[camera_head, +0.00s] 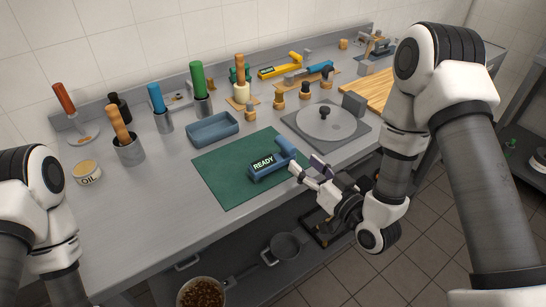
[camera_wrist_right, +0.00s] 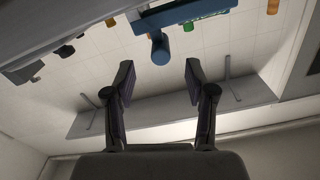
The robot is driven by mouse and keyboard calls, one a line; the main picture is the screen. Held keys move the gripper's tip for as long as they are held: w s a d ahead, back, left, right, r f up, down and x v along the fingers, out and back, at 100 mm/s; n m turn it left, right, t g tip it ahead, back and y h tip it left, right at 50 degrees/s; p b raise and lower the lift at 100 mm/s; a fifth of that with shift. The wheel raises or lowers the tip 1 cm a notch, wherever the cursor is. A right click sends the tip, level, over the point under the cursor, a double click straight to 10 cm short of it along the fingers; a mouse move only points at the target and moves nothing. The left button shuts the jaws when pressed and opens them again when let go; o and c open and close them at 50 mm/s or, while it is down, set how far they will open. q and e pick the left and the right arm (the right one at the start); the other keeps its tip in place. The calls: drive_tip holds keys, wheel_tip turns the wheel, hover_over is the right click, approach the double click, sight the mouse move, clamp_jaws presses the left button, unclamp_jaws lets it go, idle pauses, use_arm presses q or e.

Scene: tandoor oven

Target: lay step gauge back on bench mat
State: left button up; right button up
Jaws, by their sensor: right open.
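A blue block marked READY (camera_head: 268,165) lies on the green bench mat (camera_head: 222,180), near the mat's right side. A blue cylinder (camera_head: 286,147) stands at its far right end; I take this whole blue piece to be the step gauge, though I cannot be sure. My right gripper (camera_head: 308,169) is open and empty just right of the blue piece, by the mat's right edge. In the right wrist view the blue cylinder (camera_wrist_right: 160,48) shows beyond the gap between the two open fingers (camera_wrist_right: 159,72). My left gripper is out of view; only its arm shows.
A blue tray (camera_head: 212,128) stands behind the mat, and a round plate with a knob (camera_head: 325,122) is to the right. Handled tools in metal cups line the back left. The bench front left of the mat is clear.

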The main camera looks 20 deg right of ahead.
sight(293, 152)
drive_tip(key=x, duration=0.2)
drive_tip(key=p+x, duration=0.1)
drive_tip(key=x, duration=0.1)
drive_tip(key=p+x, duration=0.1)
drive_tip(key=x, duration=0.1)
drive_tip(key=shift+w+a+r, duration=0.2)
drive_tip(key=shift+w+r, duration=0.1)
drive_tip(key=shift+w+p, duration=0.3)
drive_tip(key=shift+w, duration=0.05)
drive_tip(key=shift+f, duration=0.1)
clamp_jaws()
